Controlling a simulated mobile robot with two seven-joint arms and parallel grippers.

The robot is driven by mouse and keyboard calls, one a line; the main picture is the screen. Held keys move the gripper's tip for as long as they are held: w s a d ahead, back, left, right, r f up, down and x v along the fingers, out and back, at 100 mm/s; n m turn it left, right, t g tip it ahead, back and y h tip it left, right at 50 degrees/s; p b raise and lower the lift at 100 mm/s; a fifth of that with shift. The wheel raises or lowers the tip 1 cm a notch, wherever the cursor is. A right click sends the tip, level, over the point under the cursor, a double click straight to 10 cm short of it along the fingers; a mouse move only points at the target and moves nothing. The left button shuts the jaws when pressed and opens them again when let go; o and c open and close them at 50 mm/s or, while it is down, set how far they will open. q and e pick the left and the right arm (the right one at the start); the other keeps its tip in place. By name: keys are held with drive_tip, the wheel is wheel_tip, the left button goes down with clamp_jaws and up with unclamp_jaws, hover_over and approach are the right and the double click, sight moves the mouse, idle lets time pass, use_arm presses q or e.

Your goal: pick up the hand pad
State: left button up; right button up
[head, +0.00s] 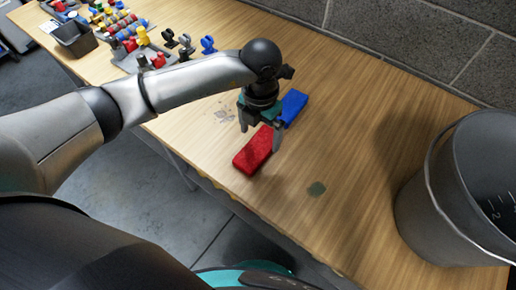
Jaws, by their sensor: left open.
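A red block-shaped pad (252,152) lies on the wooden table near its front edge. A blue block-shaped pad (293,106) lies just behind it, partly hidden by my gripper. I cannot tell from this view which of the two is the hand pad. My left gripper (261,128) points down over the far end of the red pad, with its fingers apart, one on each side of it. I cannot tell whether the fingers touch the pad. My right gripper is not in view.
A large grey bucket (440,200) stands at the right of the table (350,130). A small dark bin (75,40) and several coloured parts stand at the far left. A grey block wall (420,45) runs behind. The table between pads and bucket is clear.

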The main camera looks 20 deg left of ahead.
sight(259, 146)
use_arm(q)
drive_tip(key=f, duration=0.2)
drive_tip(key=f+b, duration=0.1)
drive_tip(key=f, duration=0.2)
drive_tip(key=shift+w+a+f, duration=0.1)
drive_tip(key=shift+w+a, duration=0.05)
drive_tip(key=shift+w, duration=0.05)
drive_tip(key=c, duration=1.2)
